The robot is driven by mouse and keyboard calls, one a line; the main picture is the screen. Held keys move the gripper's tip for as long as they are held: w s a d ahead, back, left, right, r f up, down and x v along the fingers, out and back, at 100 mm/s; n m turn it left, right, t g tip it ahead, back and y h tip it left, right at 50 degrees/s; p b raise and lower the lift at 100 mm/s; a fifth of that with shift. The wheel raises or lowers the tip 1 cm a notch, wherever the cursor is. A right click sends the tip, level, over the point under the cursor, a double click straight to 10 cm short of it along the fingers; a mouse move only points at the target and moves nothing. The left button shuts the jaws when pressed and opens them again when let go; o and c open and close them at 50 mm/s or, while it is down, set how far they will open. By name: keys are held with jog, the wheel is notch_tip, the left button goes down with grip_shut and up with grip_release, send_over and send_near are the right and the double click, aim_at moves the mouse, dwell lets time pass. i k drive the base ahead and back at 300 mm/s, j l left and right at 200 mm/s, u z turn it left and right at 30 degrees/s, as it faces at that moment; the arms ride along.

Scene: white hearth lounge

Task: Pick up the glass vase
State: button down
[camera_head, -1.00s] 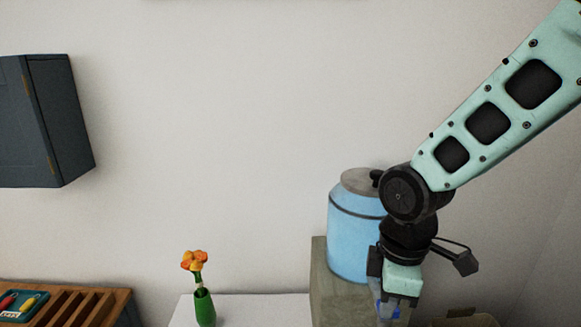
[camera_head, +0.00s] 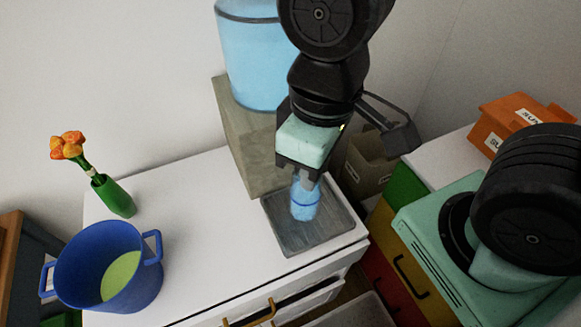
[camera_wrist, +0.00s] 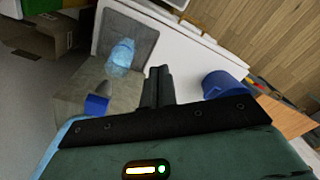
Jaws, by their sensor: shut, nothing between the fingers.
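A translucent light-blue vessel with a darker blue band, which looks like the glass vase (camera_head: 304,204), stands on a grey tray (camera_head: 287,238) at the white counter's right end. The wrist view also shows the vase (camera_wrist: 121,53) on the tray, left of my fingers. My gripper (camera_head: 308,180) is shut and empty. In the head view its fingertips overlap the vase's top; in the wrist view the shut fingers (camera_wrist: 158,84) appear apart from it. A green vase (camera_head: 114,197) with orange flowers stands further left.
A blue water dispenser (camera_head: 250,55) stands on a stone block (camera_head: 240,135) behind the tray. A blue pot (camera_head: 140,285) with green contents is at left. The white counter (camera_head: 200,205) is clear between pot and tray. A mint-green appliance (camera_head: 430,225) is at right.

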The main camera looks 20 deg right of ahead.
aim_at(304, 205)
jog(key=k+j+u, duration=0.1)
jog(key=k+u, duration=0.15)
jog(key=k, duration=0.25)
jog(key=k+j+u, duration=0.15)
jog(key=k+u, duration=0.15)
jog(key=k, duration=0.2)
